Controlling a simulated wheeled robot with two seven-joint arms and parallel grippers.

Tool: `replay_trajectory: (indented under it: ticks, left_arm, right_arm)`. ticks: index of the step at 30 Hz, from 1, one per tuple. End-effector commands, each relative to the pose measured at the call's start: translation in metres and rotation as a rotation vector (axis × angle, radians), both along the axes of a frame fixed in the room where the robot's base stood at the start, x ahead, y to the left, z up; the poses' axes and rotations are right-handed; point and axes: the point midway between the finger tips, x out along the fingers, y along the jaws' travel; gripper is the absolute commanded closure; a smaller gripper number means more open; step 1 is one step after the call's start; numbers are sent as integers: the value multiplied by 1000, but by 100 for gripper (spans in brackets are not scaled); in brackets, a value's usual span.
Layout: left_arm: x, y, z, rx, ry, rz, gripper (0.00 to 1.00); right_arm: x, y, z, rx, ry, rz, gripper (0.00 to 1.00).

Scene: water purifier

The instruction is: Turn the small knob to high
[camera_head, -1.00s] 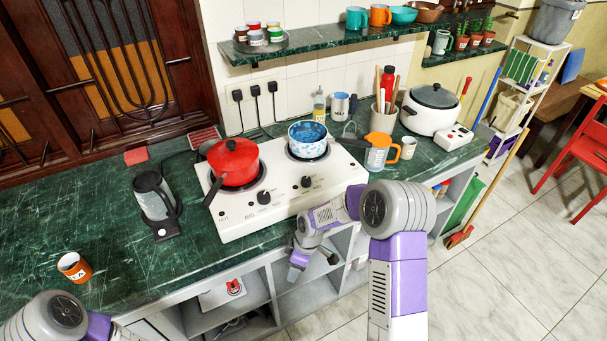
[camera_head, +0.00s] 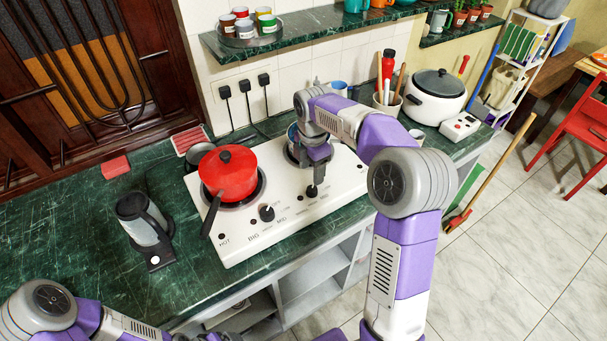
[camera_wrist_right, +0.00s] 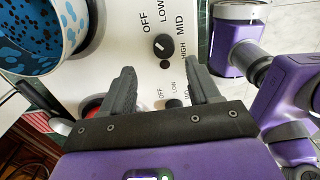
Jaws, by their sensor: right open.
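The small knob (camera_head: 312,190) is the right-hand black knob on the front of the white two-burner stove (camera_head: 240,246). In the wrist view the small knob (camera_wrist_right: 161,47) has OFF, LOW, MID and HIGH printed around it; its pointer is too small to read surely. My right gripper (camera_head: 315,172) is open above it, pointing down. In the wrist view the open fingers of my right gripper (camera_wrist_right: 160,72) lie on either side, with the knob just past the fingertips. I cannot tell whether they touch it. My left arm shows at the lower left, its gripper outside the picture.
The big knob (camera_head: 266,213) sits to the left, in front of a red pot (camera_head: 228,177) whose handle points forward. A blue patterned pot (camera_wrist_right: 40,30) stands close beside the small knob, mostly hidden by my arm in the head view. A kettle (camera_head: 143,222) stands left.

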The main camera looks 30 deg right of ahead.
Motion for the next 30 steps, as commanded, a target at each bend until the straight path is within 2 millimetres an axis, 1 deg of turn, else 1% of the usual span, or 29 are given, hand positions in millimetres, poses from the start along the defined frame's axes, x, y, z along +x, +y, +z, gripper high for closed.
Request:
replay_trajectory:
  ticks: [9,12,17,25,30]
  left_arm:
    - [-1,0,-19,0,2,0,9]
    - [-1,0,-22,0,1,1,9]
    - [-1,0,-25,0,1,1,9]
    - [0,0,-24,0,1,0,9]
    - [0,0,-24,0,1,0,9]
  right_arm:
    - [-1,0,-51,1,4,-1,39]
    - [-1,0,-63,0,2,-2,39]
    - [-1,0,-72,0,1,-3,39]
    - [-1,0,-73,1,1,-2,39]
    - [-1,0,-73,1,1,-2,65]
